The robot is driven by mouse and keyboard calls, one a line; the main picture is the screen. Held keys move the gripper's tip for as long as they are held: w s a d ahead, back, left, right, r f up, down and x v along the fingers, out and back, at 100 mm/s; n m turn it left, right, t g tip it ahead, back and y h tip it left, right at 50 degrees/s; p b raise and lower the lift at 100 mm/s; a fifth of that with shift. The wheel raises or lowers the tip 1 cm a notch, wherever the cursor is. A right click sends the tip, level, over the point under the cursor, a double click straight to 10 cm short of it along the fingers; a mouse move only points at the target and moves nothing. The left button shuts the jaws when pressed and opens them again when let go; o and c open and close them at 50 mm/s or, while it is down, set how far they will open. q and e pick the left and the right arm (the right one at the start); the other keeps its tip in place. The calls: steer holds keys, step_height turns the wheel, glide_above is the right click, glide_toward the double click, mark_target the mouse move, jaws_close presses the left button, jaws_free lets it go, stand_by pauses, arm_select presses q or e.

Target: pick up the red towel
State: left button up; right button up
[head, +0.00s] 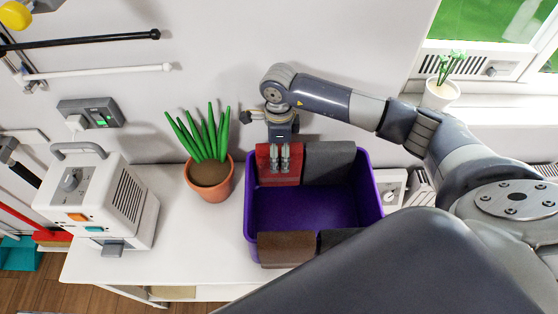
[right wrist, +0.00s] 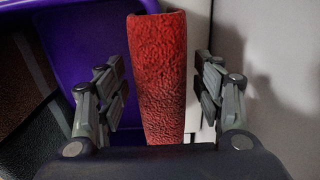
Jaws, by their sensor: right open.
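The red towel (head: 266,164) hangs over the back left rim of the purple bin (head: 312,208) in the head view. My right gripper (head: 279,160) is right at the towel, pointing down, and its fingers hide part of it. In the right wrist view the red towel (right wrist: 162,80) stands between the two open fingers of my right gripper (right wrist: 163,92), with a gap visible on each side. My left gripper is not in view.
A dark grey towel (head: 329,162) hangs beside the red one. A brown towel (head: 286,248) and a dark towel (head: 335,238) hang on the near rim. A potted plant (head: 209,172) stands left of the bin. A white machine (head: 105,205) stands farther left.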

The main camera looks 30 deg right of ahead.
step_height(320, 180, down, 2)
steer(key=shift+f+p, duration=0.2)
steer(key=shift+p, duration=0.25)
steer(key=shift+f, duration=0.6)
steer(key=c, duration=1.1)
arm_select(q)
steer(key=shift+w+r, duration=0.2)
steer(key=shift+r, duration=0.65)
arm_select(e)
steer(key=shift+c, duration=0.2)
steer(key=shift+r, duration=0.15)
arm_select(q)
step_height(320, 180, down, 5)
steer(key=b, duration=0.5)
arm_select(e)
step_height(320, 180, up, 28)
